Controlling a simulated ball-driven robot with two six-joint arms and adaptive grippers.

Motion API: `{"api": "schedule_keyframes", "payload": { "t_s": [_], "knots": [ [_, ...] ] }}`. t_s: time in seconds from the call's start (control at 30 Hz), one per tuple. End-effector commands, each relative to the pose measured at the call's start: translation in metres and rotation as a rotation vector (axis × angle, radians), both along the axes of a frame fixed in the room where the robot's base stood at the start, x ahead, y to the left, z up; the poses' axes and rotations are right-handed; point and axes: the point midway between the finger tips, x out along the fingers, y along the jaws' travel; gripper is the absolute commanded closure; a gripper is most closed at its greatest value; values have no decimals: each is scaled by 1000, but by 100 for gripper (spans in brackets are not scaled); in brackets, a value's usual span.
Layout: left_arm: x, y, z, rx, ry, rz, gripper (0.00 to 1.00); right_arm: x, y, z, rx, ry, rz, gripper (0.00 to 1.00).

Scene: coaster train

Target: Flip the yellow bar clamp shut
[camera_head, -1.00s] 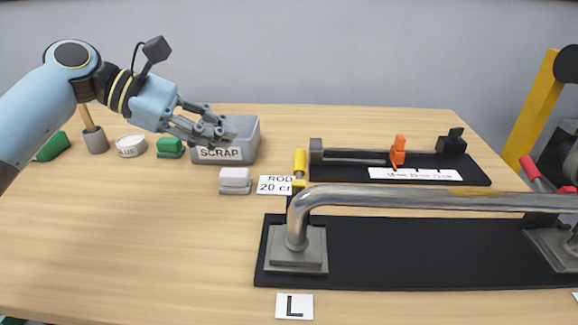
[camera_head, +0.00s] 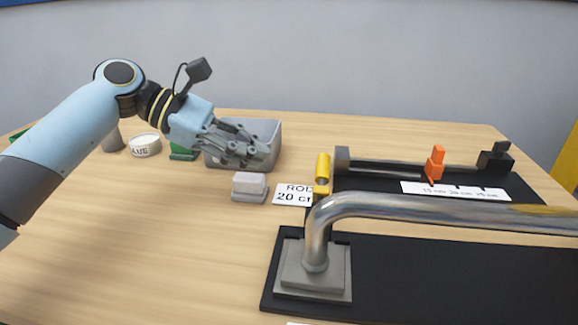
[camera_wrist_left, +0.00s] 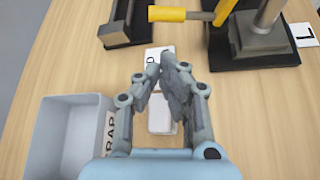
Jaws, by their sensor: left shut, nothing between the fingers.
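In the left wrist view the yellow handle (camera_wrist_left: 180,14) lies near the top edge, beyond my fingertips. Whether the clamp is latched cannot be told. My left gripper (camera_head: 258,155) is shut and empty. My right gripper is not in view.
The scrap bin (camera_head: 268,130), a white block on a grey base (camera_head: 249,186) and the rod label (camera_head: 293,194) lie left of the fixture. An orange stop (camera_head: 435,163) sits on the rear rail. The table's left front is clear.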

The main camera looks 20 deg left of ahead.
Motion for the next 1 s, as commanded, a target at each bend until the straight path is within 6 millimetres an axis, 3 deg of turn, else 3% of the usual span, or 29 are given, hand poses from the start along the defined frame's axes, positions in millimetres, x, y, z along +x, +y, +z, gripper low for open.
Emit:
{"api": "schedule_keyframes", "payload": {
  "t_s": [0.5, 1.0],
  "knots": [
    [25, -68, -41, -3, 2, -1, 100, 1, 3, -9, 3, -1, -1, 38],
    [30, -78, -47, 0, 1, -1, 100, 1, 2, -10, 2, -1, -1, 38]
  ]
}}
